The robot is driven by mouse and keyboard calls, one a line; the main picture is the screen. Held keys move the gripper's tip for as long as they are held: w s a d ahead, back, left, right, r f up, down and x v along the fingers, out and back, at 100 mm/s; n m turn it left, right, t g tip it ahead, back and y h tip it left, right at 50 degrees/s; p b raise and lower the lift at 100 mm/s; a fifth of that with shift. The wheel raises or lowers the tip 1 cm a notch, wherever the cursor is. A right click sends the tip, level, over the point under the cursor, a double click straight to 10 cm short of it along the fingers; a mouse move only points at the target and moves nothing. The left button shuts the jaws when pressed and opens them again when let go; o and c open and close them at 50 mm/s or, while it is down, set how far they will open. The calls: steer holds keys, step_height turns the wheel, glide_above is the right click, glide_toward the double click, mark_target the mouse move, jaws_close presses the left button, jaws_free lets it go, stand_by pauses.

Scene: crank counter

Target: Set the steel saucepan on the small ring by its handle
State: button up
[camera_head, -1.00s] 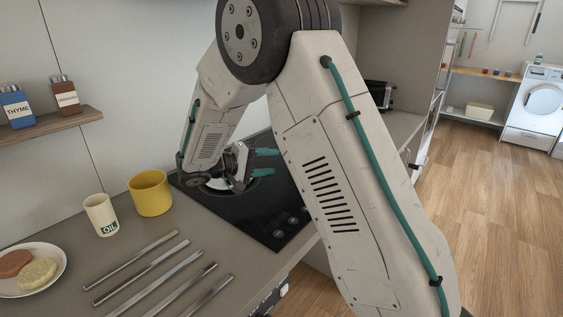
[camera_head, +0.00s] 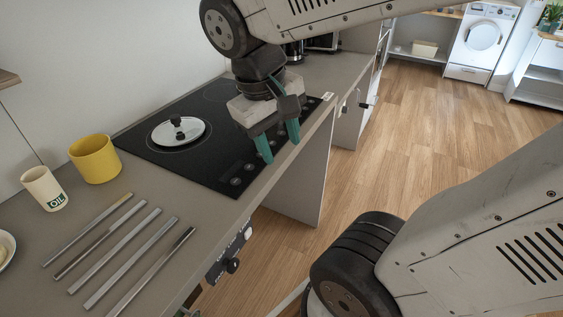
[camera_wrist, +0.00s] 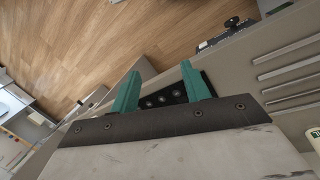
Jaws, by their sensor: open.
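A round, pale disc with a black knob (camera_head: 178,132), which looks like a lid, lies on a ring of the black hob (camera_head: 145,135). I cannot make out a saucepan body or a handle. A fainter ring (camera_head: 222,91) shows at the back of the hob; I cannot tell which ring is the small one. My gripper (camera_head: 278,140) is open and empty, teal fingers pointing down above the hob's front right edge, to the right of the disc. In the wrist view its two fingers (camera_wrist: 160,74) stand apart with the hob controls between them.
A yellow pot (camera_head: 95,158) and an oil jar (camera_head: 44,188) stand left of the hob. Several metal bars (camera_head: 120,245) lie on the counter in front of them. A dark appliance (camera_head: 322,41) stands at the back. The wooden floor (camera_head: 400,150) is clear to the right.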

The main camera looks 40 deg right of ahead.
steer(key=s+a+y, duration=0.1)
steer(key=s+a+t+y, duration=0.1)
steer(key=s, duration=0.1)
steer(key=s+a+t, duration=0.1)
steer(key=shift+s+a+f+n+y, duration=0.2)
steer(key=shift+a+f+n+y, duration=0.1)
steer(key=shift+f+n+y, duration=0.1)
